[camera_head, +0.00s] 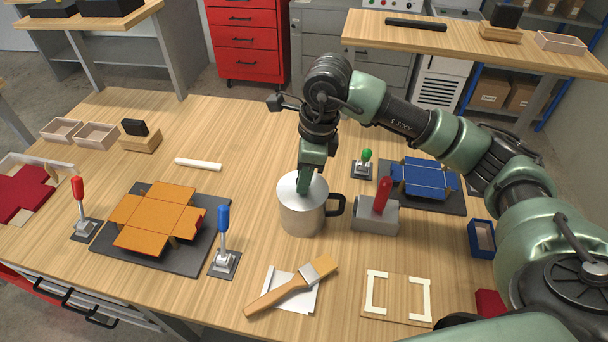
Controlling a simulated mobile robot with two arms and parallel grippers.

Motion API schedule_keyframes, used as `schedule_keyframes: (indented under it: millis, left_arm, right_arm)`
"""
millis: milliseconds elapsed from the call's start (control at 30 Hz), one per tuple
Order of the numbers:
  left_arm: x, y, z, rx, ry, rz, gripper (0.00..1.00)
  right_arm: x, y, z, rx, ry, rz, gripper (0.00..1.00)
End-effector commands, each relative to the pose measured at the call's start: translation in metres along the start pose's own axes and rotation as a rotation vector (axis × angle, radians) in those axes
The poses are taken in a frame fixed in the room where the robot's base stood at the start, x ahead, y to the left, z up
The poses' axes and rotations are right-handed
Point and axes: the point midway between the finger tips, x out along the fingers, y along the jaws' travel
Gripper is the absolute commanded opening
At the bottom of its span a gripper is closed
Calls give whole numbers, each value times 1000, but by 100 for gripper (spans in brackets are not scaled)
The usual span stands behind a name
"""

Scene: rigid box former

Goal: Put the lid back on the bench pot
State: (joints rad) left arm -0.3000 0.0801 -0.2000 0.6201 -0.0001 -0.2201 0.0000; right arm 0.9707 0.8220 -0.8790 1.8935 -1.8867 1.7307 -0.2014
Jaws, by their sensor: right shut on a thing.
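The bench pot (302,218) is a silver metal cup with a black handle on its right side, standing upright on the wooden bench. Its grey round lid (288,187) shows at the pot's mouth, level with the rim as far as I can see. My right gripper (304,188) comes down from above over the lid's middle and is shut on the lid. The lid's grip is hidden by the fingers. I cannot tell whether the lid rests fully on the rim. My left gripper does not show.
A grey block with a red handle (381,197) stands close right of the pot. An orange box blank (155,220) on a dark plate lies left, beside a blue-handled lever (223,237). A brush (290,287) lies in front. Bare bench lies behind the pot to the left.

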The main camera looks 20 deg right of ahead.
Motion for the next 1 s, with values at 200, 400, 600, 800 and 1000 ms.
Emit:
schedule_keyframes:
  millis: [200,400,600,800,1000]
  left_arm:
    - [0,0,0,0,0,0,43]
    - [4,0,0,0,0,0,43]
    - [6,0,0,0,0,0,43]
    - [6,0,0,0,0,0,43]
    - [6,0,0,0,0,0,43]
  right_arm:
    - [0,0,0,0,0,0,0]
    - [1,0,0,0,0,-1,0]
    - [1,0,0,0,0,0,0]
    - [0,0,0,0,0,0,0]
    - [0,0,0,0,0,0,36]
